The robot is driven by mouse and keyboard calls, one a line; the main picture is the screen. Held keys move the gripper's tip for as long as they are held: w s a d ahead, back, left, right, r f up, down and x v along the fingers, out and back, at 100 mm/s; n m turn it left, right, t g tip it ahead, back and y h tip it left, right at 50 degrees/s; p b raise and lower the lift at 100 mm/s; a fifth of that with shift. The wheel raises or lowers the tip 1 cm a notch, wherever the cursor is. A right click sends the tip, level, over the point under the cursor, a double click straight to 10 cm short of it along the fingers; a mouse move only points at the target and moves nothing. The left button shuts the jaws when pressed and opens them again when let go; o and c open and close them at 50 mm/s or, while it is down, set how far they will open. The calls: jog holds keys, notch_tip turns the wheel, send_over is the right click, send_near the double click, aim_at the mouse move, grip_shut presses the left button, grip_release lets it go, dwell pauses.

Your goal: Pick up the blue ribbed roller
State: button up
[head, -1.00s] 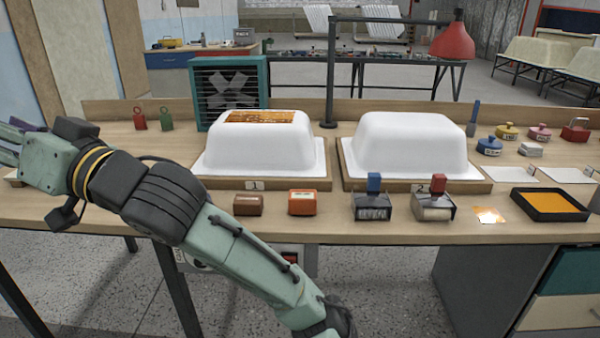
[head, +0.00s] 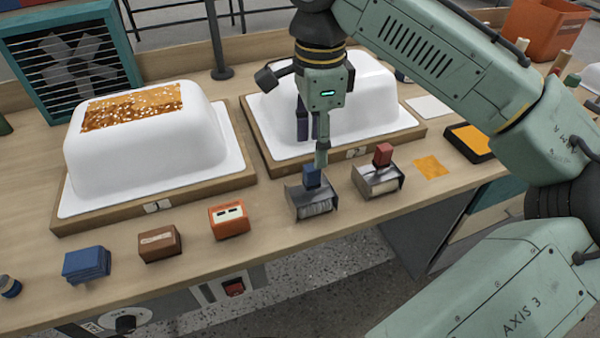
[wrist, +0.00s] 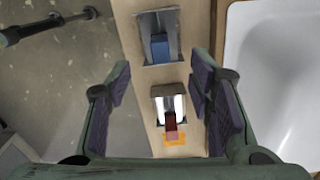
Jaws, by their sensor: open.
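The blue ribbed roller (head: 310,207) stands on the bench near the front edge, with a blue block handle over a grey metal frame and a ribbed drum. In the wrist view the blue roller (wrist: 160,48) is at the top centre, ahead of the fingers. My gripper (head: 312,145) points down above it, open and empty. In the head view one fingertip overlaps the top of the blue handle; I cannot tell whether it touches. In the wrist view the fingers (wrist: 161,85) are spread wide, with the red-handled roller showing between them.
The red-handled roller (head: 378,180) stands close to the right of the blue one. A white tub shell (head: 375,115) on a wooden base is right behind. An orange box (head: 229,221), brown block (head: 160,243) and blue stack (head: 87,263) line the front edge to the left.

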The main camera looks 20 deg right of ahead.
aim_at(312, 183)
jog(key=f, duration=0.4)
jog(key=shift+s+d+f, duration=0.15)
jog(key=shift+s+f, duration=0.15)
jog(key=shift+w+a+f+p, duration=0.1)
jog(key=shift+f+p, duration=0.2)
jog(key=shift+f, duration=0.7)
jog(key=shift+w+a+f+p, duration=0.15)
jog(key=shift+f+p, duration=0.1)
jog(key=shift+f, duration=0.75)
jog(key=shift+w+a+f+p, duration=0.1)
jog(key=shift+f+p, duration=0.2)
jog(key=shift+f, duration=0.7)
jog(key=shift+c, duration=0.4)
grip_shut()
